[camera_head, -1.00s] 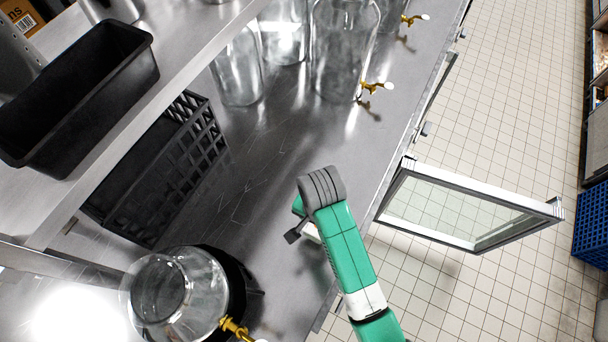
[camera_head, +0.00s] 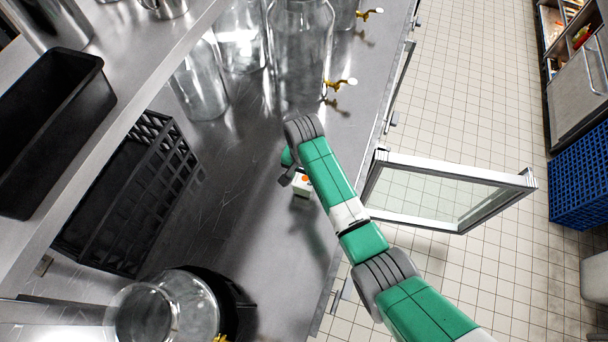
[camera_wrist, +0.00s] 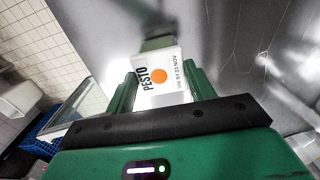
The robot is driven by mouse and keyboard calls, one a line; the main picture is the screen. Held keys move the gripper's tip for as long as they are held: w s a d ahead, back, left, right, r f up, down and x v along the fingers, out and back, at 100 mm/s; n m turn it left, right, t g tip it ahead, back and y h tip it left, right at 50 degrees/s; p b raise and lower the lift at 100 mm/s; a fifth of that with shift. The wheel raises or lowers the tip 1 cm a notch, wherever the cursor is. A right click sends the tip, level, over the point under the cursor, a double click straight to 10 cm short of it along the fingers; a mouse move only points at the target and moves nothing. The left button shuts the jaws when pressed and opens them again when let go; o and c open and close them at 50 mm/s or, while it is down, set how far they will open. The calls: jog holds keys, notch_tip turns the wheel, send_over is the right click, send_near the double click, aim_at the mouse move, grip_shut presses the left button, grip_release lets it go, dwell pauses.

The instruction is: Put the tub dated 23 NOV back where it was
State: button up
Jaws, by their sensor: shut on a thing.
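A white tub (camera_wrist: 160,77) is between the fingers of my gripper (camera_wrist: 162,92) in the wrist view. Its label reads PESTO beside an orange dot. A line of small sideways print seems to include a date, but I cannot read it surely. My gripper is shut on this tub. In the head view the tub (camera_head: 302,186) shows as a small white block with an orange mark, beside my green arm and over the steel counter (camera_head: 240,180). I cannot tell whether it touches the counter. My wrist hides most of the gripper there.
A glass-paned door (camera_head: 440,192) stands open over the tiled floor, right of my arm. Glass jars with brass taps (camera_head: 300,60) stand at the counter's back. A black crate (camera_head: 130,195) is at left, a black bin (camera_head: 45,130) on the shelf above. A blue crate (camera_head: 578,180) is far right.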

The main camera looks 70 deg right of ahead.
aim_at(304, 179)
jog(key=shift+f, duration=0.2)
jog(key=shift+f, duration=0.1)
jog(key=o, duration=1.5)
jog(key=shift+f, duration=0.1)
notch_tip(304, 179, up, 12)
jog(key=shift+w+r, duration=0.1)
jog(key=shift+r, duration=0.05)
jog(key=shift+o, duration=0.5)
